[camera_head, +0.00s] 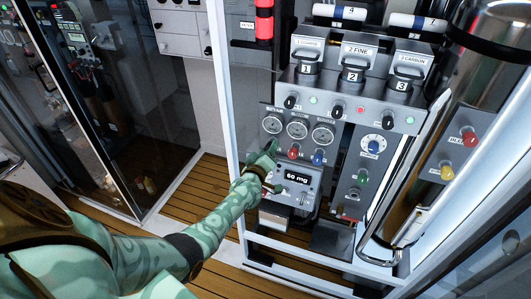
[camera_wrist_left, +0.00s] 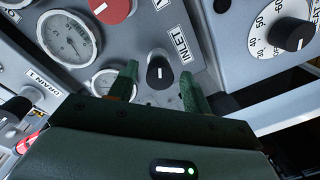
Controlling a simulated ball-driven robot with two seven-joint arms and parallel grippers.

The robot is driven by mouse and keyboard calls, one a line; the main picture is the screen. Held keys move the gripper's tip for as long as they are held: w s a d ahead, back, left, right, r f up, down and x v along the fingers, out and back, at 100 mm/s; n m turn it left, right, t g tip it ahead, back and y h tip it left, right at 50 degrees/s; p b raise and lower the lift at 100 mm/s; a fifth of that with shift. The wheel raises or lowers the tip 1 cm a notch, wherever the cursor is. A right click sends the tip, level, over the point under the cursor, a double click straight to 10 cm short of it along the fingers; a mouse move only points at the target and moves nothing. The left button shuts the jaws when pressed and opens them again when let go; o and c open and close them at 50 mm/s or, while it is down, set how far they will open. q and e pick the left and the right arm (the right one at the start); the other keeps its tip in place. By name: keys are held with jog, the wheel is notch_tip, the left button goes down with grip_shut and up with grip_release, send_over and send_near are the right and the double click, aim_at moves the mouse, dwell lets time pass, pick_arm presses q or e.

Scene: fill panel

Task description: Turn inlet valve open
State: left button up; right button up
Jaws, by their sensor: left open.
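The inlet valve is a small black knob (camera_wrist_left: 159,74) with a white mark, beside an INLET label (camera_wrist_left: 181,45) on a grey panel. In the left wrist view the mark runs nearly up and down. My left gripper (camera_wrist_left: 158,82) is open, one dark green finger on each side of the knob in the picture, with a visible gap to both. I cannot tell how far the fingertips are from the panel. In the head view my left gripper (camera_head: 264,162) is at the panel's left edge, below the gauges, and the inlet knob cannot be made out there. My right gripper is not in view.
Round gauges (camera_wrist_left: 68,36), a red knob (camera_wrist_left: 110,8) and a numbered dial (camera_wrist_left: 290,32) surround the knob. A white frame post (camera_head: 222,90) stands left of the panel.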

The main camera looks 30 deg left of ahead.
pick_arm(q)
jog(key=p+v, duration=0.4)
jog(key=v, duration=1.2)
jog(key=shift+s, duration=0.15)
